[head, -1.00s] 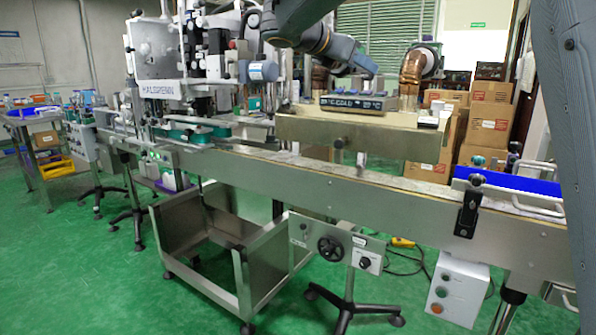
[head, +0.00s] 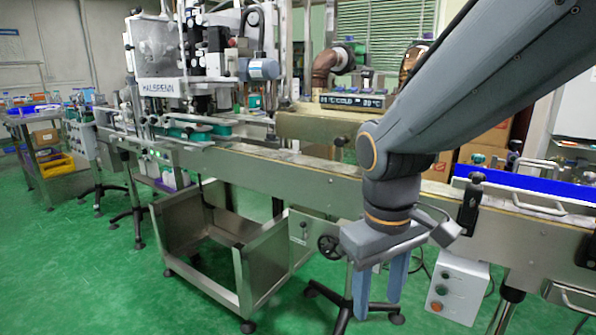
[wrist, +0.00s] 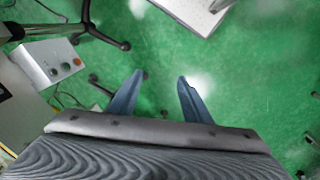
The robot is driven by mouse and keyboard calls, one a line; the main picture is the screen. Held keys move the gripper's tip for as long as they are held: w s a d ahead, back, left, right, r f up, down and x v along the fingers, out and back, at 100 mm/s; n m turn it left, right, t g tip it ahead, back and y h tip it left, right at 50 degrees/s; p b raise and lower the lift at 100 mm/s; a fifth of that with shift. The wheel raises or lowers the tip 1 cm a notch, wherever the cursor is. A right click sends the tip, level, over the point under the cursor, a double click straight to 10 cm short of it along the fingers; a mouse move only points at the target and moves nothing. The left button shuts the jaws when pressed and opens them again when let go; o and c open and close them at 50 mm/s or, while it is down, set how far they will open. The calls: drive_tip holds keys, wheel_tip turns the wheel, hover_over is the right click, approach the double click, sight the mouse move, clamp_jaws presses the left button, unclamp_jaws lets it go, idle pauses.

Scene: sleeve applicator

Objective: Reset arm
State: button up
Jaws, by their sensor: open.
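My gripper (head: 380,308) points straight down in the head view, in front of the conveyor's near side and below its top. Its two blue fingers stand apart with nothing between them. The wrist view shows the same gripper (wrist: 160,85) open above the green floor. My arm reaches in from the upper right and hides part of the conveyor and the boxes behind.
The steel conveyor (head: 300,185) runs across the scene, with the labelling machine (head: 160,90) at its far left. A steel cart frame (head: 215,245) stands in front. A grey control box (head: 458,288) is right of my gripper; it also shows in the wrist view (wrist: 48,60).

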drive_tip(key=s+a+f+m+y, duration=0.1)
drive_tip(key=s+f+m, duration=0.2)
drive_tip(key=s, duration=0.2)
drive_tip(key=d+r+m+p, duration=0.1)
drive_tip(key=d+r+p, duration=0.6)
drive_tip(key=p, duration=0.6)
drive_tip(key=shift+w+r+m+g+p, duration=0.2)
drive_tip(key=shift+r+m+g+p, duration=0.1)
drive_tip(key=shift+m+p, duration=0.1)
drive_tip(key=shift+d, duration=0.1)
